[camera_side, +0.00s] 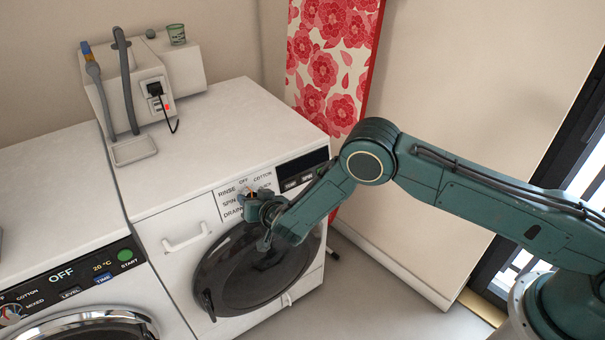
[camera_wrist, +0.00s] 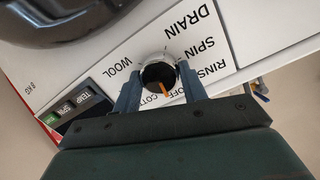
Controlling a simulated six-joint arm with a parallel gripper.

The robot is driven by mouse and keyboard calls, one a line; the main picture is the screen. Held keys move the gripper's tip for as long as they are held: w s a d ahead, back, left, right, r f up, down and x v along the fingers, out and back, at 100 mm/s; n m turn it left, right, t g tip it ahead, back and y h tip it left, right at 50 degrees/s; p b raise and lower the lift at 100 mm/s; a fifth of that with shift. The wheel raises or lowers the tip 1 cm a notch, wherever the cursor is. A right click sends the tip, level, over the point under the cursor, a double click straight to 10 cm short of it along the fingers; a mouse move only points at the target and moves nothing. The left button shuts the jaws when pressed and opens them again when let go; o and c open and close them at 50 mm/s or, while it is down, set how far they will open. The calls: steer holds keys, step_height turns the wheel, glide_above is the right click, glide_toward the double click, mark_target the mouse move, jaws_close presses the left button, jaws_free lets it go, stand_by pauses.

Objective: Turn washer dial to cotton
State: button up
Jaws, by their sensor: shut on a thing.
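The washer dial (camera_wrist: 157,72) is a dark round knob with a pale rim and an orange pointer mark (camera_wrist: 166,90). In the wrist view my gripper (camera_wrist: 160,78) has one finger on each side of the dial and is shut on it. The pointer mark lies toward the OFF and COTTON labels, seemingly between them; the exact setting is hard to tell. The label panel (camera_wrist: 205,35) shows DRAIN, SPIN, RINSE, OFF, COTTON and WOOL, some partly covered by my gripper. In the side view my gripper (camera_side: 252,205) is at the panel of the right washer (camera_side: 165,215) and hides most of the dial.
The round dark door (camera_side: 225,280) is just below my gripper. A white drawer handle (camera_side: 186,238) is to the left. A second washer with its own control panel (camera_side: 75,275) stands at left. A floral board (camera_side: 330,65) stands behind.

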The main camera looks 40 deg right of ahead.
steer(key=m, duration=0.3)
steer(key=shift+y, duration=0.4)
steer(key=shift+d+m, duration=0.1)
steer(key=shift+m, duration=1.6)
steer(key=o, duration=1)
steer(key=shift+s, duration=0.1)
steer(key=shift+v, duration=6.85)
steer(key=shift+d+f, duration=0.1)
steer(key=shift+d, duration=0.1)
